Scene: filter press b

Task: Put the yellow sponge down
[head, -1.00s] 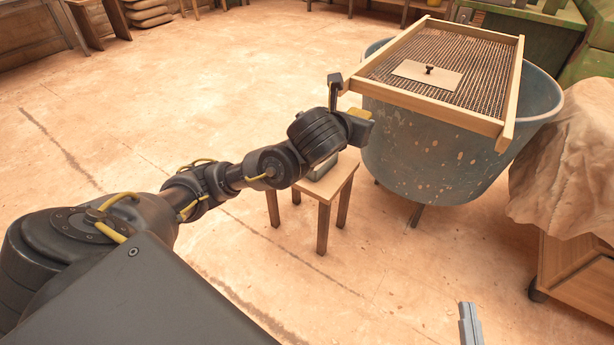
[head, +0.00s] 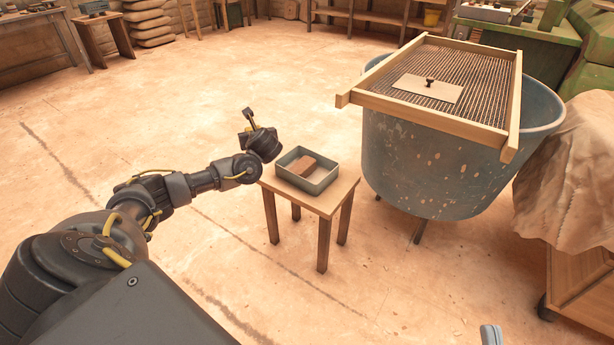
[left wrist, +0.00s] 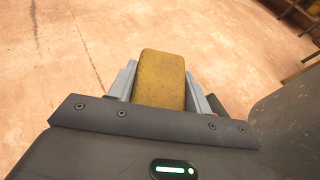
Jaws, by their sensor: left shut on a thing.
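The yellow sponge (left wrist: 161,80) is between the two grey fingers of my left gripper (left wrist: 163,85) in the left wrist view, and the fingers are shut on it. In the head view my left gripper (head: 248,121) is raised in the air, to the left of and above the small wooden stool (head: 333,195). The sponge can hardly be made out there. Only a grey tip of my right gripper (head: 490,335) shows at the bottom edge of the head view, so its opening is hidden.
A grey-green tray (head: 322,183) with a reddish-brown block (head: 300,167) inside stands on the stool. Right of it is a big blue-grey tub (head: 425,165) with a wood-framed screen (head: 440,119) on top. A cloth-covered cart (head: 570,185) stands at the right. Floor at the left is open.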

